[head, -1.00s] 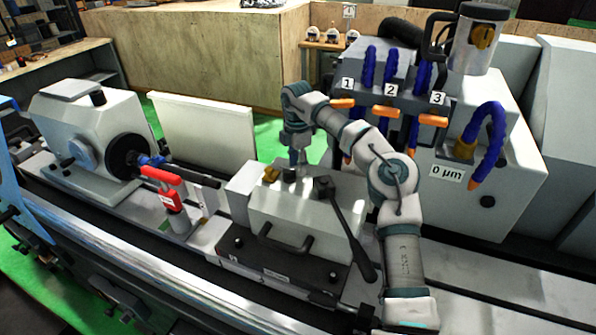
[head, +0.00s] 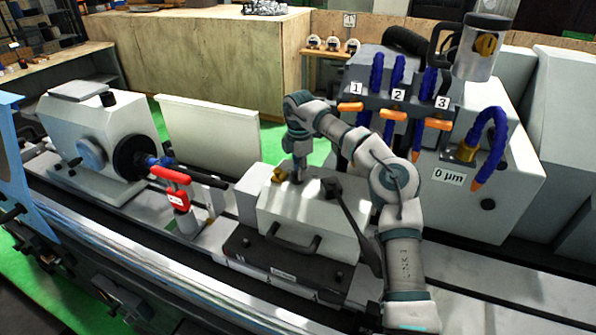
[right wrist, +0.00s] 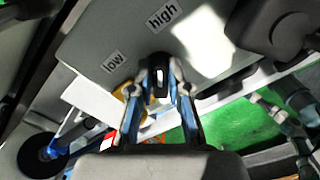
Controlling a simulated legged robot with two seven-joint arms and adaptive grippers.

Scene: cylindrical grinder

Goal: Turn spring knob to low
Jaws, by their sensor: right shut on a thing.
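The spring knob (right wrist: 161,76) is small and dark with a white mark, on the top of the grey tailstock housing (head: 310,215). My right gripper (right wrist: 160,85) is shut on the knob, one finger on each side. In the head view my right gripper (head: 298,178) points down at the housing top and hides the knob. In the right wrist view the label "high" (right wrist: 161,16) lies straight above the knob and the label "low" (right wrist: 113,62) to its upper left. The white mark runs roughly toward "high". My left gripper is not in view.
A brass part (head: 278,175) sits close beside my right gripper. A black lever (head: 355,225) slants down the housing's right side. A red-handled tool (head: 172,185) stands left of the housing. Numbered hoses (head: 398,85) hang behind my right arm.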

